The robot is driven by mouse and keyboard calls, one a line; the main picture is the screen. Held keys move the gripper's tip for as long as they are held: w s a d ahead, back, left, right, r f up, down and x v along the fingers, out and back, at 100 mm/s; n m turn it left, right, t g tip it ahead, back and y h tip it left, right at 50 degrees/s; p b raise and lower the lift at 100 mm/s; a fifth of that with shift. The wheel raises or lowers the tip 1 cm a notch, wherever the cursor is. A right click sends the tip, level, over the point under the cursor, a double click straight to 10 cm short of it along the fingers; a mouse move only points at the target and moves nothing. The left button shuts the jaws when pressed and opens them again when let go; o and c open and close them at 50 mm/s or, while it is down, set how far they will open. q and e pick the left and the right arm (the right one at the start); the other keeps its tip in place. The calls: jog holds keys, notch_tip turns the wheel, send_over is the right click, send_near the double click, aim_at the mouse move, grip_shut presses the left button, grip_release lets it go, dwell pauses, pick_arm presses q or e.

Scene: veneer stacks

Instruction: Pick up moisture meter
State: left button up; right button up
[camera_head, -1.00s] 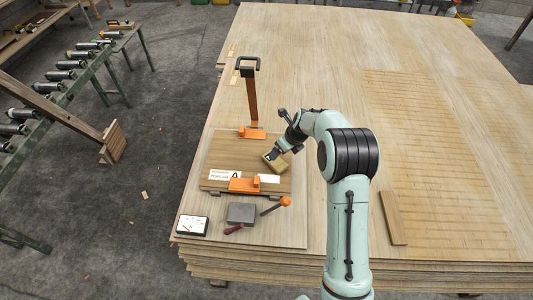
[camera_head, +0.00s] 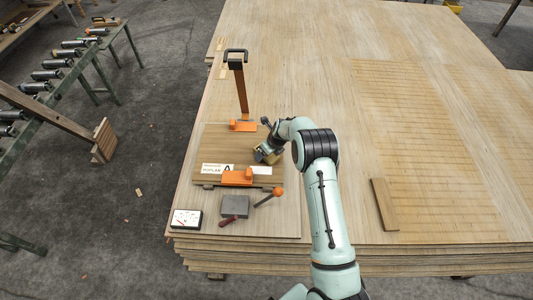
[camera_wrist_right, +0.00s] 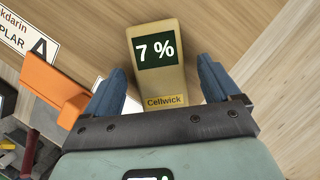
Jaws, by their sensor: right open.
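The moisture meter (camera_wrist_right: 158,82) is a yellow-tan device with a dark display reading "7 %" and a "Cellwick" label. In the head view the moisture meter (camera_head: 264,157) sits at the right part of the brown veneer board, partly hidden by my right gripper. My right gripper (camera_wrist_right: 161,72) is open, with one blue finger on each side of the meter's lower part. Gaps show between the fingers and the meter. My left gripper is not in view.
A grey block (camera_head: 235,205), an orange-knobbed tool (camera_head: 275,191) and a white-faced gauge (camera_head: 186,219) lie in front. The stack top to the right is mostly clear.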

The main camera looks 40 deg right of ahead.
jog(key=shift+c, duration=0.9)
jog(key=c, duration=1.2)
jog(key=shift+o, duration=0.2)
jog(key=shift+r, duration=0.1)
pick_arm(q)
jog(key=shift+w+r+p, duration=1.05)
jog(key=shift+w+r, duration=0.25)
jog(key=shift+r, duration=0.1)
pick_arm(e)
notch_tip(320, 180, up, 20)
